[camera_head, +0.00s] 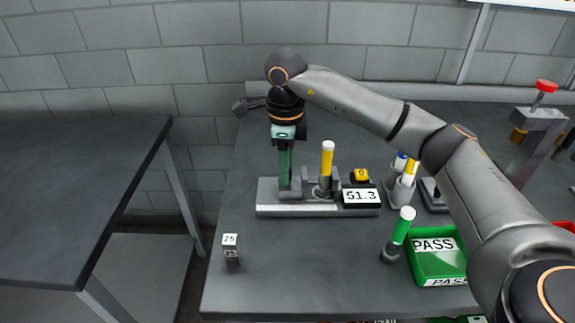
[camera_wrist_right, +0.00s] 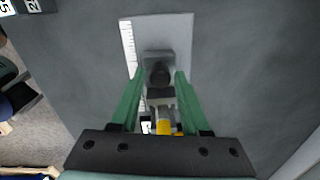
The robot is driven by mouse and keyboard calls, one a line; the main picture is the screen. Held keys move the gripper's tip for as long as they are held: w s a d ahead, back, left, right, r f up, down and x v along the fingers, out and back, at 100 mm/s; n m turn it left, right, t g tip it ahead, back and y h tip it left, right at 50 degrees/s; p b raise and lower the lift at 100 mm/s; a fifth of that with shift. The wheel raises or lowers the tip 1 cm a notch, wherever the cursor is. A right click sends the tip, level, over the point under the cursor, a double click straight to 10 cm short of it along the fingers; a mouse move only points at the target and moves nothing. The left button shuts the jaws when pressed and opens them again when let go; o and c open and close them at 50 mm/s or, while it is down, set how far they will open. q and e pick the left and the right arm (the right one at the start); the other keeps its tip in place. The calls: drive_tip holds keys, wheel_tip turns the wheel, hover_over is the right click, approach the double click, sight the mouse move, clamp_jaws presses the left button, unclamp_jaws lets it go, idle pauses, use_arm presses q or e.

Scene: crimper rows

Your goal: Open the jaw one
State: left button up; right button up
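A grey gauge with a flat base (camera_head: 268,202), a scale strip and a display (camera_head: 361,196) reading 51.3 stands on the bench. Its grey jaw block (camera_wrist_right: 160,60) shows between my fingertips in the wrist view. My right gripper (camera_head: 287,184) points straight down over the left part of the gauge. Its green fingers, also in the wrist view (camera_wrist_right: 159,80), are apart, one on each side of the block; I cannot tell whether they touch it. A yellow-handled tool (camera_head: 327,160) stands upright in the gauge, right of my fingers. My left gripper is not in view.
A small numbered block (camera_head: 231,250) stands at the front left. A green-handled tool (camera_head: 402,228) stands beside the green PASS tray (camera_head: 427,272). A cup of tools (camera_head: 401,188) is right of the gauge, near my right arm. The bench front is mostly clear.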

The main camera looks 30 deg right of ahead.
drive_tip(key=shift+o, duration=1.1)
drive_tip(key=shift+r, duration=0.1)
use_arm(q)
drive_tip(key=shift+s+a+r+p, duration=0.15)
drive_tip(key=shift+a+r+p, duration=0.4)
drive_tip(key=shift+p, duration=0.4)
use_arm(e)
wheel_tip(320, 180, up, 12)
drive_tip(key=shift+s+a+r, duration=0.15)
drive_tip(key=shift+s, duration=0.05)
